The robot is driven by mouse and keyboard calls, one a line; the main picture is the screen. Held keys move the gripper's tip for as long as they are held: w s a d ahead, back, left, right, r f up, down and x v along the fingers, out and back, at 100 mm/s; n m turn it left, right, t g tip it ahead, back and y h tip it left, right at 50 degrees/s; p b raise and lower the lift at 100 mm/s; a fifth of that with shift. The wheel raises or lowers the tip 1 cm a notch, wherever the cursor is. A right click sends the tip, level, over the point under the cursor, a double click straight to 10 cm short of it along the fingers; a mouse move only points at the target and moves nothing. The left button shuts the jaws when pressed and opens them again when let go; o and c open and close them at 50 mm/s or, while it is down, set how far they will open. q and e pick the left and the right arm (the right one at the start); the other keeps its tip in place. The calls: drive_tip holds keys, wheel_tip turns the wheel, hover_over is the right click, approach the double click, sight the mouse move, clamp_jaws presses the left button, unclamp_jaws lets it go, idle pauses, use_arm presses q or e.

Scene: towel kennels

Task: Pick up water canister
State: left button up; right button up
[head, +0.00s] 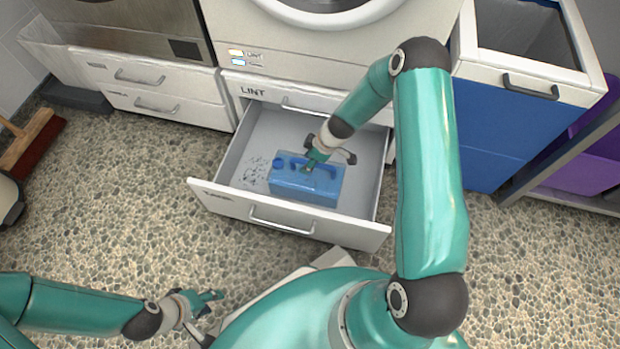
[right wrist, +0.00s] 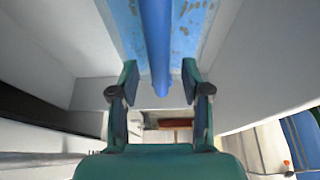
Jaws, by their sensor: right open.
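The water canister (head: 308,184) is a blue translucent box with a darker blue cap and handle. It lies in the open lower drawer (head: 290,218) under the white machine in the head view. My right gripper (head: 314,162) is at the canister's handle from above. In the right wrist view the blue handle (right wrist: 156,45) runs between the two fingers of my right gripper (right wrist: 160,82), which are open with gaps on both sides. My left gripper (head: 210,312) is low at the left, above the pebbled floor, away from the drawer; its fingers look apart.
Dark specks lie in the drawer left of the canister. A blue bin (head: 505,130) with a white top stands right of the machine. Closed drawers (head: 150,90) are at the left. A broom (head: 32,140) lies at the far left. The floor before the drawer is clear.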

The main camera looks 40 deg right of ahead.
drive_tip(key=shift+x, duration=0.8)
drive_tip(key=c, duration=0.9)
drive_tip(key=shift+w+d+r, duration=0.1)
drive_tip(key=shift+r, duration=0.05)
